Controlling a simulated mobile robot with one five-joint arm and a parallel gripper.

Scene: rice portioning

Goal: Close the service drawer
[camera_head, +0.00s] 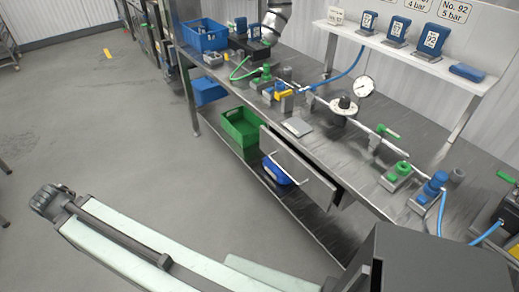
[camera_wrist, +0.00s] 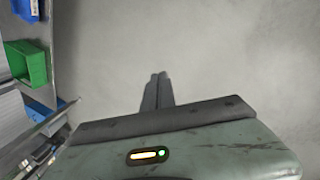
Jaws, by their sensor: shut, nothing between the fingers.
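The service drawer (camera_head: 298,165) has a grey metal front with a bar handle and hangs under the steel workbench. It appears pulled out from the bench, its front standing clear of the bench edge. In the wrist view the drawer (camera_wrist: 42,128) shows at the lower left, with its handle bar and some small items inside. My gripper (camera_wrist: 158,76) is shut and empty, over bare floor to the right of the drawer and apart from it. Part of the drawer's inside is hidden.
The workbench (camera_head: 405,203) carries pipes, a gauge, valves and a blue crate (camera_head: 204,36). A green crate (camera_head: 241,128) and a blue container (camera_head: 277,171) sit on the lower shelf. Open grey floor (camera_head: 110,140) lies in front of the bench.

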